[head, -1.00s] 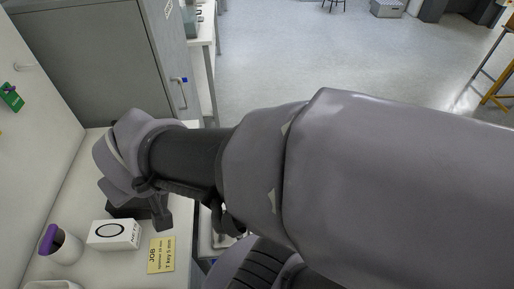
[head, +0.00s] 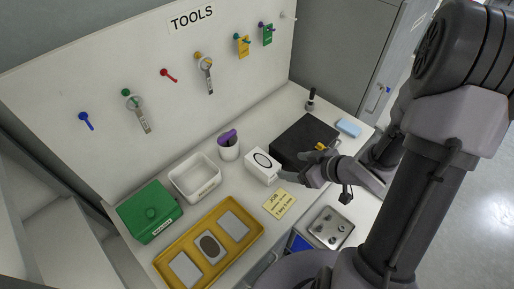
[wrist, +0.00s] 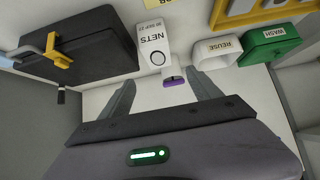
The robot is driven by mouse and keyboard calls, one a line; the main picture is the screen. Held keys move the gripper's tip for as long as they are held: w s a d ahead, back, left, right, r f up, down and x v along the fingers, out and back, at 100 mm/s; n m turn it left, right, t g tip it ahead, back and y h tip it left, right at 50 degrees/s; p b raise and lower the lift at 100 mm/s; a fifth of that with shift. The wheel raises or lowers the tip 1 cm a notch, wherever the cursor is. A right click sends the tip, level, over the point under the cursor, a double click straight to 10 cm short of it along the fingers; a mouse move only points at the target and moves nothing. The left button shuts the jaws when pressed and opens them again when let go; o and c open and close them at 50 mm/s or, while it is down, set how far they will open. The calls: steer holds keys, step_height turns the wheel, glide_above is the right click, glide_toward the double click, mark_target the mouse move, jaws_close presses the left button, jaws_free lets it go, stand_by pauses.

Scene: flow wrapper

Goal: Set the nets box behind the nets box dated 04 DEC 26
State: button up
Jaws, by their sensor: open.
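A white nets box (head: 261,167) with a black ring on it stands on the bench in the head view, left of the black case. In the wrist view the nets box (wrist: 153,42) shows "NETS" and a small date line that seems to begin with 30 SEP. No box dated 04 DEC 26 is in view. My gripper (head: 297,175) is just right of the nets box in the head view, apart from it as far as I can tell. In the wrist view its two fingers (wrist: 164,90) are spread, with nothing held between them.
A black case (head: 302,137) with a yellow part stands behind my gripper. A cup with a purple item (head: 229,148), a white REUSE bin (head: 195,196), a green WASH box (head: 148,215) and a yellow tray (head: 166,262) line the bench. A JOB note (head: 279,203) lies in front.

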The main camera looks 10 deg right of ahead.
mark_target(265, 162)
steer(key=b+x, duration=0.2)
steer(key=x, duration=0.3)
steer(key=b+x, duration=0.2)
steer(key=x, duration=0.4)
steer(key=b+x, duration=0.2)
steer(key=x, duration=0.3)
steer(key=shift+w+d+f, duration=0.2)
steer(key=shift+w, duration=0.05)
steer(key=shift+s+r, duration=0.1)
steer(key=shift+r, duration=0.1)
steer(key=shift+c, duration=0.8)
steer(key=c, duration=1.2)
